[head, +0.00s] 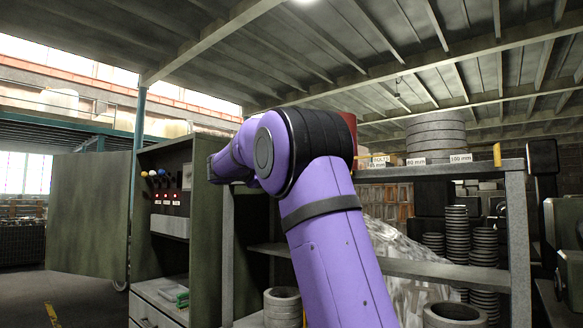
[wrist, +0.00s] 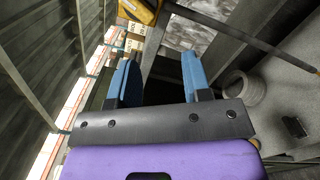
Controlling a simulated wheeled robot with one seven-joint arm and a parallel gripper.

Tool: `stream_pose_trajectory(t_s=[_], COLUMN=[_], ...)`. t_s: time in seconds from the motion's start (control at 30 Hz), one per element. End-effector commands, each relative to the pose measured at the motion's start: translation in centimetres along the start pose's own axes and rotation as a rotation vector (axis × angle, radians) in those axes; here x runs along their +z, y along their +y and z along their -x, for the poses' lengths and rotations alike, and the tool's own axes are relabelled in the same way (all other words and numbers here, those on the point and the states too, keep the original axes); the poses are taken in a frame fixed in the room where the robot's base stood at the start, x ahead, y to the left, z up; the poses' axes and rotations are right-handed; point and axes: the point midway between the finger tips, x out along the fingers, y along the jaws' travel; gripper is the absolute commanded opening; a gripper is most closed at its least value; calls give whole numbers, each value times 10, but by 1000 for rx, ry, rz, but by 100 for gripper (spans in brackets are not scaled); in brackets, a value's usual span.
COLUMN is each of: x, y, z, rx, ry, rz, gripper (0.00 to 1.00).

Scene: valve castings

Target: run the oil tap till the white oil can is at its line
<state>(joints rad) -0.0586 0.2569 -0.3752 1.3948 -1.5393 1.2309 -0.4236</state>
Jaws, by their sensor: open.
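I cannot make out the oil tap or the white oil can in either view. In the wrist view my gripper (wrist: 158,75) has its two blue fingers spread apart with nothing between them. In the head view my purple arm crosses the middle of the picture, and the gripper cannot be made out there.
An open green cabinet (head: 207,205) with coloured knobs and red lights (head: 166,196) stands left of my arm. A grey shelf (head: 432,272) with stacked rings (head: 436,135) is on the right. A yellow object (wrist: 141,10) lies beyond my fingers. Floor (head: 85,300) shows at lower left.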

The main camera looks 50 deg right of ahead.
Motion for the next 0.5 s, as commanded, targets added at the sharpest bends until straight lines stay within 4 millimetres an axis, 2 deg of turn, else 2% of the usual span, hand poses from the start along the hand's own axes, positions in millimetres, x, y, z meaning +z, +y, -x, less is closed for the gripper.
stream_pose_trajectory(t_s=[0.2, 0.5], x=[-17, -28], y=[-12, -22], z=[-6, -10], rx=[29, 105], ry=[-32, -55], rz=[-399, -963], gripper=[45, 45])
